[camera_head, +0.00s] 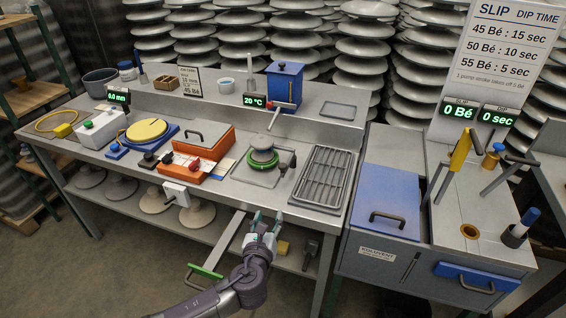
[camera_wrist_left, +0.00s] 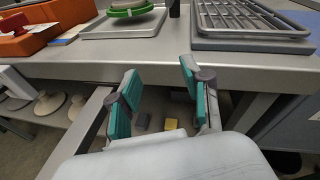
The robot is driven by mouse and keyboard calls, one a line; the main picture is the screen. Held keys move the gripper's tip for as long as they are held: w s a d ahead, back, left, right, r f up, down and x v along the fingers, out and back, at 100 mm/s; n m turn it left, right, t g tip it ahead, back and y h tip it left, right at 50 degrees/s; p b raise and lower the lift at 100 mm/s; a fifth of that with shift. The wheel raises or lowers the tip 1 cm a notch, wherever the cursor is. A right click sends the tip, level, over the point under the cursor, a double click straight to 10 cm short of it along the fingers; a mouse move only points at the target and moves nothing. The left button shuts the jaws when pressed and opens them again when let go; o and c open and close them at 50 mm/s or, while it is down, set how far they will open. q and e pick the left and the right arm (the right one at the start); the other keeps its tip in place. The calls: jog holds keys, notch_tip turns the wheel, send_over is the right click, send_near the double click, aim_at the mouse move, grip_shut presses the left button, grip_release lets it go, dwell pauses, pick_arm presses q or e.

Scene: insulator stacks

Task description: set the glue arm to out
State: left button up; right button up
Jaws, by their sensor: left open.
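No part is labelled as the glue arm. A blue pot (camera_head: 285,82) stands on the raised back shelf, with a thin grey arm (camera_head: 277,117) with a reddish end below it, reaching over the bench. A long flat grey bar with a green handle (camera_head: 206,271) sticks out from under the bench front. My left gripper (camera_head: 265,222) is open and empty, in front of the bench's front edge, right of the bar. In the left wrist view its two teal fingers (camera_wrist_left: 158,78) stand apart below the bench edge. My right gripper is not in view.
The bench holds a tray with a green ring piece (camera_head: 262,160), a metal rack (camera_head: 322,175), an orange box (camera_head: 203,150) and a yellow disc (camera_head: 146,130). A blue-lidded tank (camera_head: 388,195) stands at right. The lower shelf holds pale discs and a yellow block (camera_head: 283,247).

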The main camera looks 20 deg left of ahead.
aim_at(282, 168)
pick_arm(q)
notch_tip(282, 168, up, 8)
jog(key=d+m+t, duration=0.2)
jog(key=m, duration=0.1)
jog(key=w, duration=0.4)
jog(key=w+a, duration=0.1)
jog(key=w, duration=0.4)
jog(key=w+a, duration=0.1)
jog(key=w, duration=0.3)
jog(key=shift+w+a, duration=0.1)
jog(key=shift+w, duration=0.05)
grip_shut()
